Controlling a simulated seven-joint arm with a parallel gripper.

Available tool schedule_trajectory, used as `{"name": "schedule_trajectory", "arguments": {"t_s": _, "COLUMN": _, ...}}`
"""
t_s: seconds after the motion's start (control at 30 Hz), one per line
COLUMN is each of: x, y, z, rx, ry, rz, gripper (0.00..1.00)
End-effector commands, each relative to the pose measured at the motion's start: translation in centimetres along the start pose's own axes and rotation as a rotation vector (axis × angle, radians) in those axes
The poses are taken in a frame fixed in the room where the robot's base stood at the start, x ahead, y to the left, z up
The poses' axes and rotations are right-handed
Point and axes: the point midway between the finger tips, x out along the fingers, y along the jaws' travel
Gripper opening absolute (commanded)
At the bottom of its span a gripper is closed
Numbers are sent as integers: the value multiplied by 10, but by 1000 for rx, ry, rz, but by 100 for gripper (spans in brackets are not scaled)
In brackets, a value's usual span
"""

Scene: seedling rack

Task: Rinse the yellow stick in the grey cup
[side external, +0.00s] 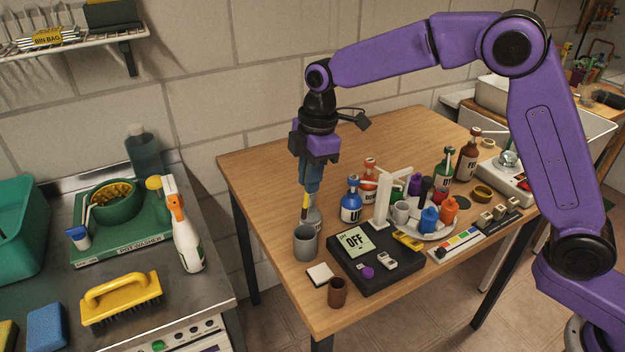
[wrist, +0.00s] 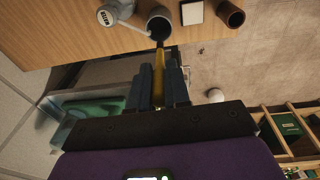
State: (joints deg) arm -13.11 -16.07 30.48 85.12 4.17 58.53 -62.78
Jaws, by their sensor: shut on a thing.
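My gripper (side external: 307,191) is shut on the yellow stick (side external: 305,203), which hangs down from the fingers with a dark lower end. In the wrist view the stick (wrist: 159,63) runs out between the blue-grey fingers (wrist: 159,78). The grey cup (side external: 305,246) stands upright near the table's left edge, below the gripper. In the wrist view the stick's dark end lies over the mouth of the cup (wrist: 150,8). In the side view that end shows just above the rim. I cannot tell whether it touches the cup.
A pale bottle (side external: 314,222) stands close behind the cup; its tube shows in the wrist view. A white square (side external: 320,272), a brown cup (side external: 337,292) and a black device reading OFF (side external: 376,282) are nearby. A blue bottle (side external: 350,207) and several others stand farther back.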

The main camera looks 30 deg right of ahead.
Motion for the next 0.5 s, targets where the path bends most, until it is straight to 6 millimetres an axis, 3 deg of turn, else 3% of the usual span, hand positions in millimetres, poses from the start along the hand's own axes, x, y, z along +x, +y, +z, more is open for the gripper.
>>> {"name": "schedule_trajectory", "arguments": {"t_s": 0.5, "x": 43, "y": -4, "z": 5, "rx": 0, "ry": -2, "rz": -3, "gripper": 0}}
